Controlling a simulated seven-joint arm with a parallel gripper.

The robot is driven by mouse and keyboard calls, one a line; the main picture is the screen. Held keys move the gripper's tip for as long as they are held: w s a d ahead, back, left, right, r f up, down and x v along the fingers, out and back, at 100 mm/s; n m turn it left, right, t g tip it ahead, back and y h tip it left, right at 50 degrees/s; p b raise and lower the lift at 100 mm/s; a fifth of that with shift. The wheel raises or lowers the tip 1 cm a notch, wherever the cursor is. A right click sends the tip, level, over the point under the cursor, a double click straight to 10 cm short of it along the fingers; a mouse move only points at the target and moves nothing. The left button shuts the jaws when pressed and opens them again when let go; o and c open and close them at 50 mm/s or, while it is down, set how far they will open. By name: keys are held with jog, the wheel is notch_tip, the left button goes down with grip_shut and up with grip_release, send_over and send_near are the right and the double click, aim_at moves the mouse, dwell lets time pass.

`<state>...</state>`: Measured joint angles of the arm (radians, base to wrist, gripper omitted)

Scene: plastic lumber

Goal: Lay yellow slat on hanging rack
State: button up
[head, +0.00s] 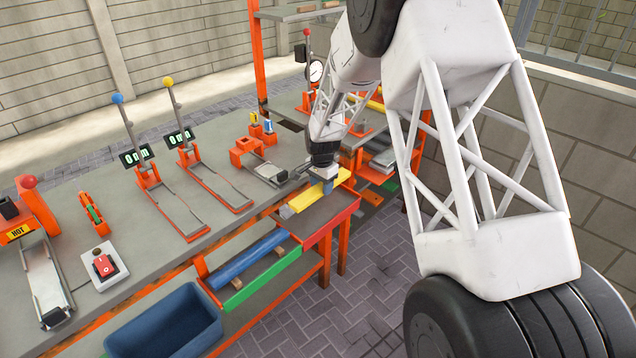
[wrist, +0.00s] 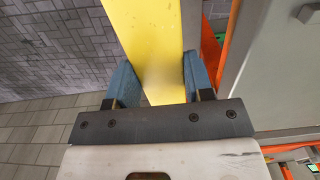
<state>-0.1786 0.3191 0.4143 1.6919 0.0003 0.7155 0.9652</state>
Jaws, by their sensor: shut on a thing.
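The yellow slat (head: 302,208) is a flat bar near the front edge of the bench, its near end grey. In the wrist view the slat (wrist: 152,35) runs between the two blue finger pads of my gripper (wrist: 159,80), which press on its sides. In the head view my gripper (head: 328,182) is at the slat's far part, and the slat shows just above a brown-topped shelf. I cannot tell whether it touches anything below. A rack with orange brackets and a green front strip (head: 262,282) hangs under the bench front and holds a blue slat (head: 248,258).
A blue bin (head: 165,325) stands at the lower left. The grey bench (head: 105,205) carries lever devices, a red switch (head: 104,265) and an orange clamp (head: 248,152). Paved floor lies open in front.

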aim_at(321, 212)
dwell(0.4)
jog(key=shift+f, duration=4.25)
jog(key=shift+f, duration=0.7)
jog(key=o, duration=1.1)
jog(key=shift+r, duration=0.1)
notch_tip(321, 212, up, 7)
jog(key=shift+f, duration=0.1)
jog(key=shift+r, duration=0.4)
